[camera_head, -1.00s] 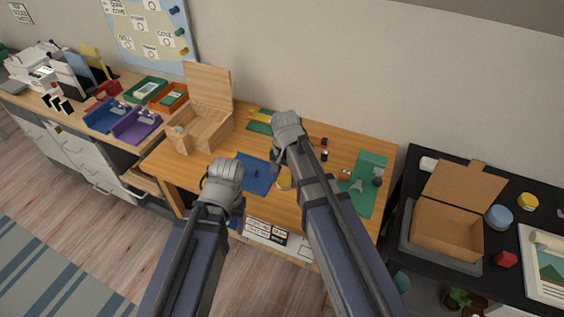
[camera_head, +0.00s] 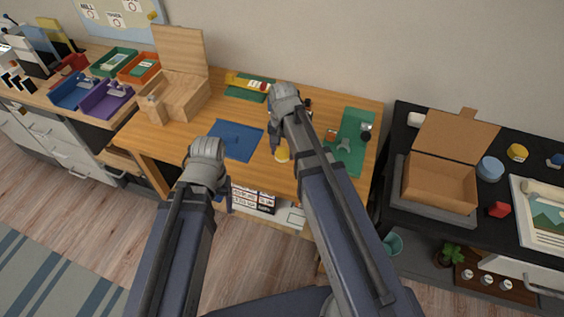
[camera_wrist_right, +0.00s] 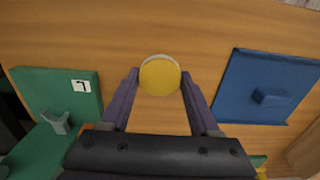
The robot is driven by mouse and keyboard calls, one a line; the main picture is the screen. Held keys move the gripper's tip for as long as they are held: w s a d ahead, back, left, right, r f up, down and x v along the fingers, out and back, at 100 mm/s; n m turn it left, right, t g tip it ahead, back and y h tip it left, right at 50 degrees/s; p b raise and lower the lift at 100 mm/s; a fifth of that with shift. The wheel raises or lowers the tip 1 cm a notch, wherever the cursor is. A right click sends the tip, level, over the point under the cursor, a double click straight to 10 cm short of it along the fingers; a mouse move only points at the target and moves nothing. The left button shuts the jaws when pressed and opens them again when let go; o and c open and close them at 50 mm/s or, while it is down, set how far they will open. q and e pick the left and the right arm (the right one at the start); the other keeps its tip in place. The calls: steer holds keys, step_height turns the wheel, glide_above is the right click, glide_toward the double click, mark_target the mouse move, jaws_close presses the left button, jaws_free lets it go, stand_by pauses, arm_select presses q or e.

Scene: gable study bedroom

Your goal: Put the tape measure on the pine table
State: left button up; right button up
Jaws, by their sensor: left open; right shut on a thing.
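A round yellow thing with a pale rim, which looks like the tape measure (camera_head: 282,154), is at my right gripper (camera_head: 278,141). In the right wrist view the tape measure (camera_wrist_right: 159,76) sits between the two fingertips, and the gripper is shut on it. It is over a bare stretch of the pine table (camera_head: 278,185), between a blue mat and a green mat. I cannot tell whether it touches the wood. My left gripper (camera_head: 206,172) is open and empty in front of the table's front edge.
The blue mat (camera_head: 235,140) lies left of my right gripper; the green mat (camera_head: 352,150) with small tools lies right. An open wooden box (camera_head: 182,98) stands at the back left. A black table (camera_head: 408,135) with an open cardboard box (camera_head: 440,185) stands at the right.

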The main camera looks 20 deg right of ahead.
mark_target(283, 152)
step_height(283, 152, down, 4)
steer(key=b, duration=0.3)
steer(key=shift+r, duration=0.15)
steer(key=shift+b, duration=0.3)
steer(key=shift+f, duration=0.2)
steer(key=o, duration=1.4)
steer(key=shift+r, duration=0.1)
steer(key=shift+c, duration=0.2)
step_height(283, 152, up, 12)
steer(key=p, duration=1.2)
steer(key=shift+r, duration=0.2)
steer(key=s+a+n+h, duration=0.1)
steer(key=s+a+n, duration=0.9)
steer(key=s, duration=0.4)
steer(key=shift+s+a+n, duration=0.15)
steer(key=shift+a+n, duration=0.1)
steer(key=shift+n, duration=0.05)
